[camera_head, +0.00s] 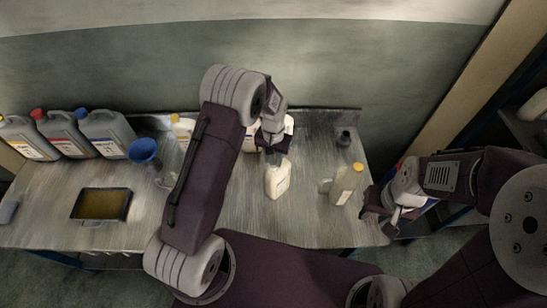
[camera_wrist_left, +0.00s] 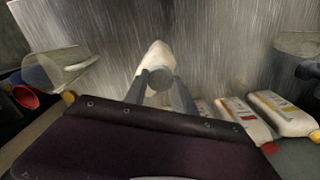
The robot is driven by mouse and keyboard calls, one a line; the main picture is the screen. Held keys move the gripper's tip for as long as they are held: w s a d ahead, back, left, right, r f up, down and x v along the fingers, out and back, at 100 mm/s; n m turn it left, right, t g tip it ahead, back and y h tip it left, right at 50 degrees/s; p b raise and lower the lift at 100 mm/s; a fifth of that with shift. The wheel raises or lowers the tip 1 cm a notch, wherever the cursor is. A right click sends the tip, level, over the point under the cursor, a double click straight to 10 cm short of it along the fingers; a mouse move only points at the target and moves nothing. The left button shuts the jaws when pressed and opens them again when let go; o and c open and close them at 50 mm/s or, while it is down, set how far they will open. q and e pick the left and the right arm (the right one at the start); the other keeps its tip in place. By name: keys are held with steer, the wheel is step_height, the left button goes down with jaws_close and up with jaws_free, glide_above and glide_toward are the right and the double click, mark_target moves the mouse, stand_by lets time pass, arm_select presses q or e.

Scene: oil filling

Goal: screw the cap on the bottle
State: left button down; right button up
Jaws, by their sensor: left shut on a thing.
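The cream-white bottle (camera_head: 277,181) stands upright near the middle of the metal table, and its body also shows in the left wrist view (camera_wrist_left: 155,55). My left gripper (camera_head: 274,154) is directly above the bottle's top. In the left wrist view its two fingers (camera_wrist_left: 161,92) are shut on a round grey cap (camera_wrist_left: 162,79) over the bottle's neck. The fingers hide much of the cap, so I cannot tell how far it sits on the thread. My right gripper (camera_head: 393,212) is off the table's right edge, and its jaw opening is unclear.
A blue funnel (camera_head: 144,151), a dark tray (camera_head: 101,204) and large grey canisters (camera_head: 106,134) are at left. The table front is clear.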

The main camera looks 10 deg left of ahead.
arm_select(q)
steer(key=shift+w+f, duration=0.35)
steer(key=shift+w, duration=0.15)
arm_select(e)
steer(key=shift+w+f, duration=0.25)
steer(key=shift+w, duration=0.1)
arm_select(q)
steer(key=shift+s, duration=0.1)
arm_select(e)
steer(key=shift+s, duration=0.2)
arm_select(q)
steer(key=shift+f, duration=0.1)
arm_select(e)
steer(key=shift+w, duration=0.2)
arm_select(q)
steer(key=shift+s+f+b, duration=0.4)
steer(key=shift+f+b, duration=0.15)
steer(key=shift+b, duration=0.05)
arm_select(e)
steer(key=shift+s+f, duration=0.25)
steer(key=shift+f, duration=0.15)
arm_select(q)
steer(key=shift+w, duration=0.25)
arm_select(e)
steer(key=shift+w, duration=0.25)
